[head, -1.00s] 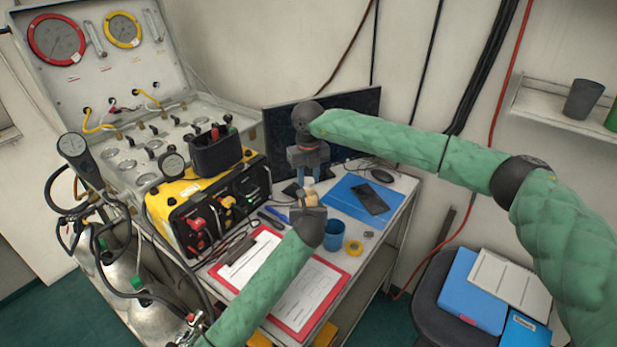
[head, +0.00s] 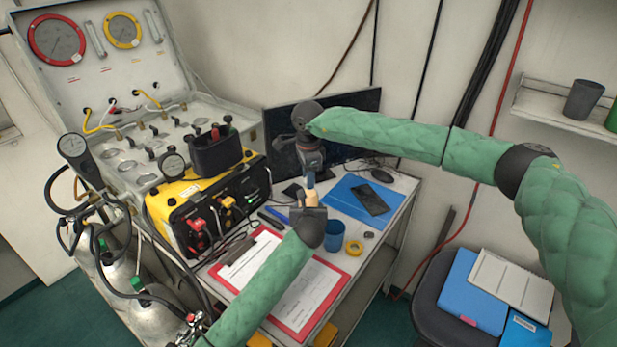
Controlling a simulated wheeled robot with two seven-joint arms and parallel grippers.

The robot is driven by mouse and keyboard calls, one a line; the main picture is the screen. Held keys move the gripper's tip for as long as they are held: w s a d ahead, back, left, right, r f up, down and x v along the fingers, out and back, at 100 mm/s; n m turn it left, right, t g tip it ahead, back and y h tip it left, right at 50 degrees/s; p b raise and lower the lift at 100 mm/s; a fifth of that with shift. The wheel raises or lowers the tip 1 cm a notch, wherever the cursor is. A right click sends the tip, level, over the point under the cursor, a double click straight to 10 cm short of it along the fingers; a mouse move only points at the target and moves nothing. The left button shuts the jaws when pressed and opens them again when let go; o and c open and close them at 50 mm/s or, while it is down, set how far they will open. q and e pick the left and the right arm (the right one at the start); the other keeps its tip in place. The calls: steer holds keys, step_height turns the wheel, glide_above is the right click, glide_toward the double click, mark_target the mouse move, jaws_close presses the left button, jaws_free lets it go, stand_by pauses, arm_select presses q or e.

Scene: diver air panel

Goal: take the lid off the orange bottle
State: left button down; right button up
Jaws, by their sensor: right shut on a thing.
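The orange bottle (head: 312,198) is a small pale-orange shape above the desk, just above my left gripper (head: 309,211). The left gripper comes up from below; its fingers are mostly hidden by its own body, so I cannot see how they sit on the bottle. My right gripper (head: 311,179) points down from above, right over the bottle, with its fingers seen edge-on. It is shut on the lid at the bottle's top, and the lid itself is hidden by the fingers. I cannot see any gap between lid and bottle.
The desk holds a red clipboard (head: 304,310), a blue cup (head: 334,236), a yellow tape roll (head: 354,247), a blue folder (head: 345,197) with a dark phone (head: 371,199), and a mouse (head: 382,175). A yellow radio unit (head: 205,205) stands left; a monitor (head: 352,108) is behind.

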steer(key=n, duration=0.4)
steer(key=shift+w, duration=0.1)
steer(key=n, duration=0.4)
steer(key=shift+r+n, duration=0.1)
steer(key=shift+n, duration=0.2)
steer(key=n, duration=0.7)
steer(key=shift+n, duration=0.3)
steer(key=shift+r, duration=0.2)
steer(key=shift+r, duration=0.35)
steer(key=shift+r, duration=0.55)
